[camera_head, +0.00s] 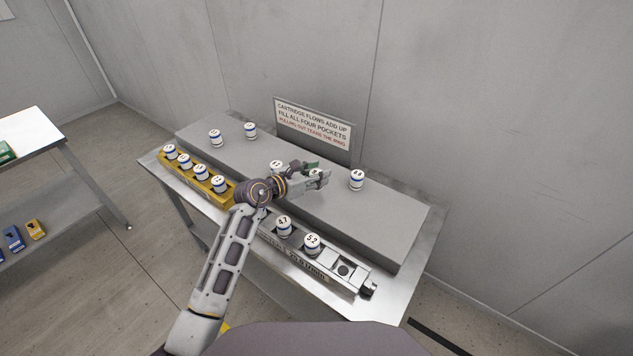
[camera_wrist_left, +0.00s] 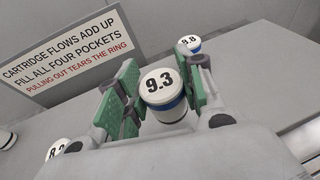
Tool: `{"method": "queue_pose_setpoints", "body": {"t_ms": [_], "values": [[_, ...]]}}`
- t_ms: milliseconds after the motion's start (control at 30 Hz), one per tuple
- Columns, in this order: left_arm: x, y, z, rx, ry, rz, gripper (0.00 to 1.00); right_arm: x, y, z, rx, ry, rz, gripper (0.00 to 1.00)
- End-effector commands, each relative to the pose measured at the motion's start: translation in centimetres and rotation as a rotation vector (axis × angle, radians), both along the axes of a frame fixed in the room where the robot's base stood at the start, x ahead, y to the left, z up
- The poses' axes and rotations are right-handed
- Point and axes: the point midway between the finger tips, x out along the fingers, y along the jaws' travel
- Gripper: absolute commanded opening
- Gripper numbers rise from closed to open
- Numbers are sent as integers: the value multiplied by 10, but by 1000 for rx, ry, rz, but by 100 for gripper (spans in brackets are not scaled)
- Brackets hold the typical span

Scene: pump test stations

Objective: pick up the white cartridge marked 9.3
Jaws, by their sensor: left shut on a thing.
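The white cartridge marked 9.3 (camera_wrist_left: 164,98), with a blue band, stands upright between the green pads of my left gripper (camera_wrist_left: 160,88) in the left wrist view. The gripper is shut on it. In the head view my left gripper (camera_head: 314,174) is over the raised grey block, right of its middle, and mostly hides the cartridge. I cannot tell whether the cartridge touches the block. My right gripper is not in view.
On the grey block (camera_head: 390,222) stand cartridge 9.8 (camera_head: 357,180), another cartridge (camera_head: 276,166) and two at the back left. A yellow rack (camera_head: 208,186) holds several cartridges. A grey pocketed rack (camera_head: 328,265) holds 4.7 and 5.2. A sign (camera_head: 314,124) stands behind.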

Motion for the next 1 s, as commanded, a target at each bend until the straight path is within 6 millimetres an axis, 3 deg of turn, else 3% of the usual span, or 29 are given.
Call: {"method": "queue_pose_setpoints", "body": {"t_ms": [200, 400, 1000], "values": [[0, 0, 33, 0, -3, -1, 10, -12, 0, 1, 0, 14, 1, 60], [0, 0, 49, 0, -1, 0, 10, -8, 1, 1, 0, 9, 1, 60], [0, 0, 51, -1, 0, 0, 10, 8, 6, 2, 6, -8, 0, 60]]}}
